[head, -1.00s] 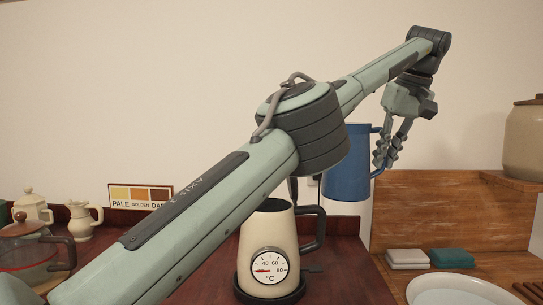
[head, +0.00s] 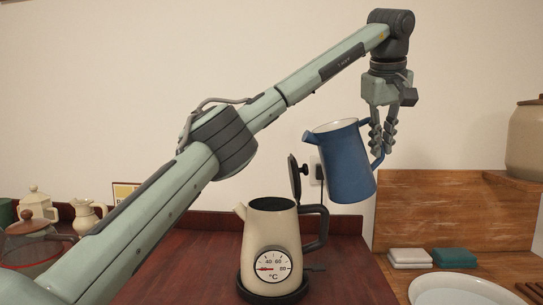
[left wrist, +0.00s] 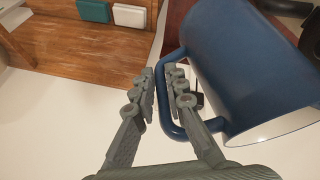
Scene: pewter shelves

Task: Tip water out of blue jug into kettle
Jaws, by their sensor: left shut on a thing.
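The blue jug (head: 345,165) hangs in the air above and right of the kettle, tilted a little to the left, with its pale inside partly showing. My left gripper (head: 383,153) is shut on its handle; the handle (left wrist: 168,105) shows between the fingers (left wrist: 160,92) in the left wrist view. The cream kettle (head: 270,235) stands upright on its dark base (head: 272,289), with a temperature dial on its front. Its lid (head: 296,178) is up and its top is open. The jug's spout is apart from the kettle, above its right side. Whether water is in the jug is hidden. My right gripper is not in view.
A glass pot (head: 28,245), a cream lidded pot (head: 38,203) and a cream jug (head: 88,216) stand at the left. A large beige jar (head: 525,140) sits on a wooden shelf.

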